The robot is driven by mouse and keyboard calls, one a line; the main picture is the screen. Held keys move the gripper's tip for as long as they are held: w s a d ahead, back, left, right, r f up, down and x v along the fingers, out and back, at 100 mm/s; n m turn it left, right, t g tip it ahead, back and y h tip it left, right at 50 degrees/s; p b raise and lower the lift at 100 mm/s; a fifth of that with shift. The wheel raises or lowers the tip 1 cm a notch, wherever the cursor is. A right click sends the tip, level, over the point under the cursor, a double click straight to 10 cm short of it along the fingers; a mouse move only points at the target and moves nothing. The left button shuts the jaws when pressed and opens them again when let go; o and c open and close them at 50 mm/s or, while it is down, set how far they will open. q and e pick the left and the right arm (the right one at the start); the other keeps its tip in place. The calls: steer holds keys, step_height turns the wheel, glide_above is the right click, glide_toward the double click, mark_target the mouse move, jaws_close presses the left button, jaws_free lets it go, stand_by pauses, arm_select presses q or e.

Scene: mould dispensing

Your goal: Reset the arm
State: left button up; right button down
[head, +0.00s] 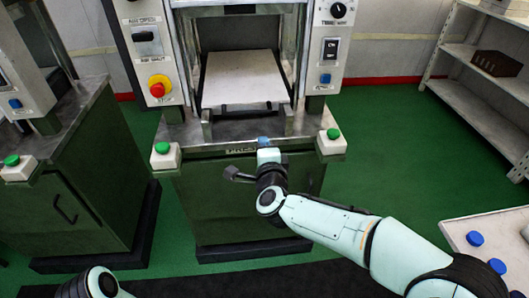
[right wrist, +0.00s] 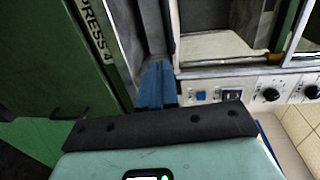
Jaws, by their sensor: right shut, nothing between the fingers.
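My right arm comes in from the lower right in the head view. My right gripper (head: 263,141) is in front of the press (head: 225,180), near the middle of its front edge, over or close to the label. In the right wrist view, the blue fingers (right wrist: 156,86) are together and hold nothing. The press front with its "PRESS 4" label shows beside them at the left. Whether the fingers touch the press, I cannot tell. Only a piece of my left arm shows at the bottom left of the head view; its gripper is out of view.
Green buttons stand at the press's left (head: 165,155) and right (head: 331,141) front corners. A red stop button (head: 160,85) is on its left post. Another machine (head: 75,170) is at left. A shelf (head: 470,100) and a table with blue round items (head: 475,238) are at right.

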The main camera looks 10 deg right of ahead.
steer(key=s+d+f+n+g+p, duration=0.2)
steer(key=s+f+n+g, duration=0.15)
steer(key=f, duration=0.65)
steer(key=s+d+f+n+g+y+p, duration=0.15)
steer(key=s+f, duration=0.25)
steer(key=f, duration=0.5)
steer(key=s+d+f+n+g+h+p, duration=0.1)
steer(key=s+f+n+g+p, duration=0.2)
steer(key=f, duration=0.7)
steer(key=s+d+f+n+g+y+p, duration=0.1)
steer(key=s+f+n+g, duration=0.15)
steer(key=s+f, duration=0.35)
steer(key=s+d+f+n+g+p, duration=0.1)
steer(key=s+d+f+g+p, duration=0.2)
steer(key=s, duration=0.6)
steer(key=s+a+f+n+g+y, duration=0.1)
steer(key=s+g, duration=0.1)
steer(key=s, duration=0.5)
steer(key=s+a+f+n+g+y+p, duration=0.1)
steer(key=s+f+g, duration=0.1)
steer(key=s, duration=0.6)
steer(key=shift+a, duration=0.25)
